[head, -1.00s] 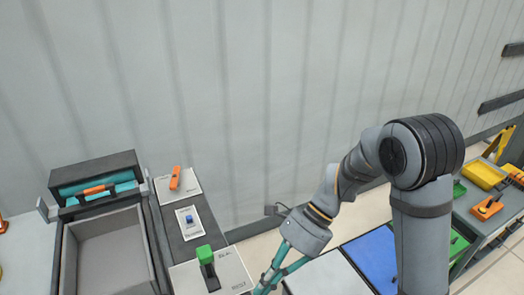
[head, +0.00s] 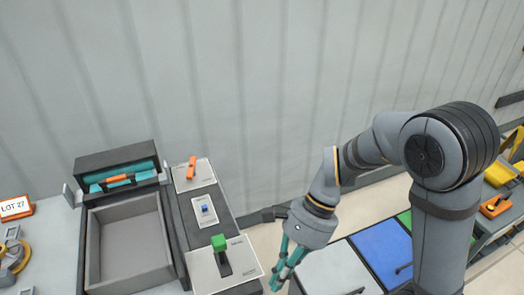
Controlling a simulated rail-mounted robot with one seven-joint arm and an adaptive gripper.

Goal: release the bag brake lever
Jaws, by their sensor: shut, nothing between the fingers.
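A lever with a green knob (head: 218,242) stands on a light plate (head: 245,262) at the front of the dark panel. A small orange lever (head: 191,167) sits on another plate at the back of the panel. The plate lettering is too small to read, so I cannot tell which is the bag brake lever. My gripper (head: 275,286) has teal fingers pointing down, to the right of the green-knobbed lever and apart from it. It is shut and empty.
A blue switch (head: 205,210) sits between the two levers. A grey open bin (head: 94,240) is left of the panel, with a dark box (head: 115,160) with an orange handle behind it. A LOT 27 sign (head: 15,207) stands far left. Blue and grey lids (head: 382,252) lie right of my gripper.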

